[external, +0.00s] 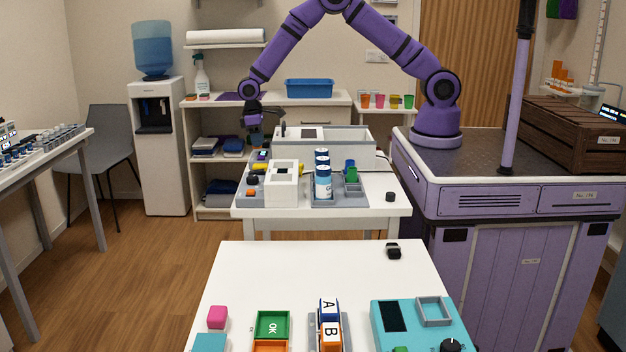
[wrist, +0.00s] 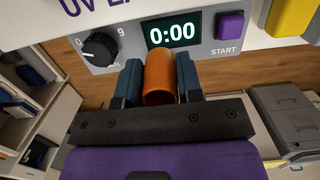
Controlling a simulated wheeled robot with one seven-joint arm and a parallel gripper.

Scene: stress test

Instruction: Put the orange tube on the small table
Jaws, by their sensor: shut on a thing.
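The orange tube (wrist: 160,78) is between the two blue fingertips of my gripper (wrist: 159,82) in the wrist view. The gripper is shut on it. In the external view my gripper (external: 257,136) hangs above the far left part of the white middle table (external: 375,212); the tube is too small to make out there. A second white table (external: 300,262) stands in the front. I cannot tell which of the two is the small table. In the wrist view a lamp unit (wrist: 205,50) with a knob, a 0:00 display and a purple START button lies just beyond the tube.
The middle table carries a white box (external: 283,188), blue-white cans (external: 323,182) and a long grey-white device (external: 345,140). The front table holds coloured blocks and a teal device (external: 385,340) near its front; its back left is bare. A purple bench (external: 480,185) stands right.

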